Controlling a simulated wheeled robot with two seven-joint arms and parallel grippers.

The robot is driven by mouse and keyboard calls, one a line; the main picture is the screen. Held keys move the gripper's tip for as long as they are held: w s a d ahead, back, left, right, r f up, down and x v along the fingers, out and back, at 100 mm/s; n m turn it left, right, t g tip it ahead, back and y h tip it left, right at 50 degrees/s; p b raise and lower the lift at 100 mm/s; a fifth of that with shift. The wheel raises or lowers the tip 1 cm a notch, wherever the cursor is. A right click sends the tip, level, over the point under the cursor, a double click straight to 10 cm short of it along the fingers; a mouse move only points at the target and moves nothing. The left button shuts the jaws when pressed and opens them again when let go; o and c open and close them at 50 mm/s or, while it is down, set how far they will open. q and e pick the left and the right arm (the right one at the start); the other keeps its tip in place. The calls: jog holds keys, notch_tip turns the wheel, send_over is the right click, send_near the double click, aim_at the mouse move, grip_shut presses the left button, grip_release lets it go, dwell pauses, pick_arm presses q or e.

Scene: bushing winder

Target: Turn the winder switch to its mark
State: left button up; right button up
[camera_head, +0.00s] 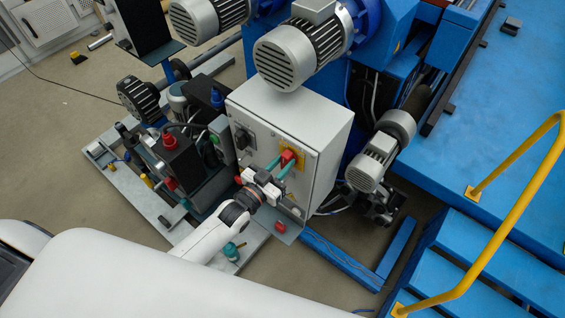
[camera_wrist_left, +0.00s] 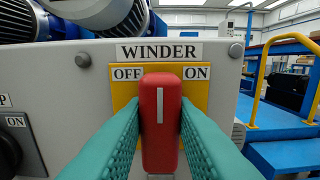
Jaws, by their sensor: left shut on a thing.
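The red winder switch (camera_wrist_left: 161,120) sits on a yellow plate (camera_wrist_left: 122,90) below the label WINDER (camera_wrist_left: 160,53). In the left wrist view its white line points straight up, between the OFF mark (camera_wrist_left: 129,73) and the ON mark (camera_wrist_left: 196,72). In the head view the switch (camera_head: 288,157) is on the front of a grey control box (camera_head: 270,115). My left gripper (camera_head: 279,164) reaches it from the lower left. Its teal fingers (camera_wrist_left: 160,125) are shut on the switch, one on each side. The right gripper is not in view.
A black knob (camera_head: 243,138) is on the box left of the switch; it also shows in the wrist view (camera_wrist_left: 8,152). Motors (camera_head: 300,55) hang close above the box. Blue steps (camera_head: 480,265) with a yellow handrail (camera_head: 520,205) stand at the right.

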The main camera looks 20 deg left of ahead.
pick_arm(q)
jog(key=shift+m, duration=0.3)
jog(key=m, duration=0.3)
jog(key=shift+d+p, duration=0.1)
jog(key=shift+p, duration=0.3)
jog(key=m, duration=0.4)
jog(key=shift+d+f, duration=0.1)
jog(key=m, duration=0.3)
jog(key=m+b, duration=0.1)
jog(key=m, duration=0.2)
jog(key=m+b, duration=0.1)
jog(key=m, duration=0.3)
jog(key=shift+s+d+f, duration=0.15)
jog(key=shift+f, duration=0.2)
jog(key=o, duration=1)
jog(key=shift+s, duration=0.1)
